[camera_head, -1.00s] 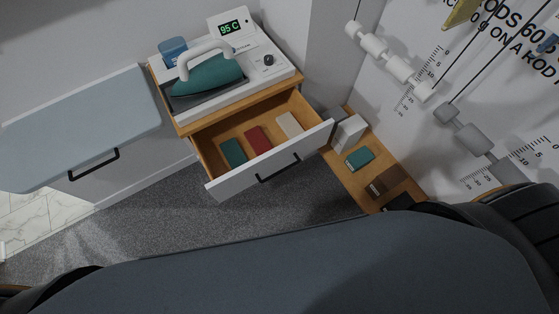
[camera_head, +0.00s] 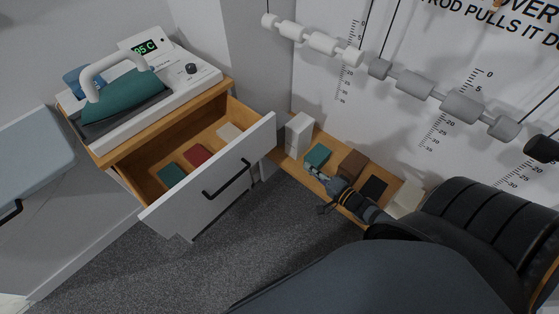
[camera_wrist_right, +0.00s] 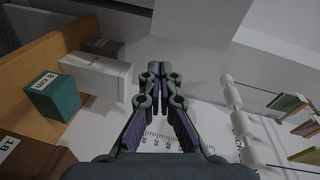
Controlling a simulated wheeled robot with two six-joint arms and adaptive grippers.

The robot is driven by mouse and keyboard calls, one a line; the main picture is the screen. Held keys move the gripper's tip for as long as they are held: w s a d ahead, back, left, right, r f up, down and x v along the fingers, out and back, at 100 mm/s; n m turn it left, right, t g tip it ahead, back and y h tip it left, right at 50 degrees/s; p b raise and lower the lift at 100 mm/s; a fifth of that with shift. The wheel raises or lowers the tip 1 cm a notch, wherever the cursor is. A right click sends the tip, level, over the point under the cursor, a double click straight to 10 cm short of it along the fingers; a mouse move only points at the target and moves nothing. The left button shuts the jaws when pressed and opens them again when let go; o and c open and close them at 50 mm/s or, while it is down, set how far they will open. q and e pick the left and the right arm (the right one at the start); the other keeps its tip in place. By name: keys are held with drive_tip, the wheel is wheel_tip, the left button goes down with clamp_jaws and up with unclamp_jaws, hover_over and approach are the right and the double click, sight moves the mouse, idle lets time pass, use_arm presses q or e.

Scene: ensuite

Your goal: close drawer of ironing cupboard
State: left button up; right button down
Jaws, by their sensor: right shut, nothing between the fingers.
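The drawer (camera_head: 215,185) of the ironing cupboard stands pulled out in the head view, with a white front and a black bar handle (camera_head: 227,178). Inside it lie a teal block (camera_head: 172,175), a red block (camera_head: 197,154) and a pale block (camera_head: 229,132). The cupboard top (camera_head: 195,92) carries a teal iron (camera_head: 125,97) on a white station. My right gripper (camera_head: 318,182) is right of the drawer, apart from it, over the low wooden shelf. In the right wrist view the gripper (camera_wrist_right: 158,72) is shut and empty. My left gripper is out of view.
The low wooden shelf (camera_head: 290,162) holds a white box (camera_head: 299,132), a teal block (camera_head: 318,155), a brown block (camera_head: 352,165) and a dark block. Weights on rods (camera_head: 415,84) hang by the wall. Grey carpet (camera_head: 270,235) lies clear before the drawer.

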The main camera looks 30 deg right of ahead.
wheel_tip(320, 180, up, 4)
drive_tip(key=a+f+y, duration=0.1)
drive_tip(key=a+y, duration=0.1)
drive_tip(key=a, duration=0.1)
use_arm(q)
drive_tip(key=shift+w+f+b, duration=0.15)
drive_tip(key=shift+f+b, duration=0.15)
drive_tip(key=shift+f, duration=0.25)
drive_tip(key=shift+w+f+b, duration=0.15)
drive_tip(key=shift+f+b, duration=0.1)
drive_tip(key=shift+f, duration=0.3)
use_arm(e)
drive_tip(key=m, duration=0.1)
approach(267, 139)
drive_tip(key=shift+t, duration=0.4)
drive_tip(key=x, duration=0.6)
drive_tip(key=shift+w+a+f, duration=0.3)
drive_tip(key=shift+w, duration=0.05)
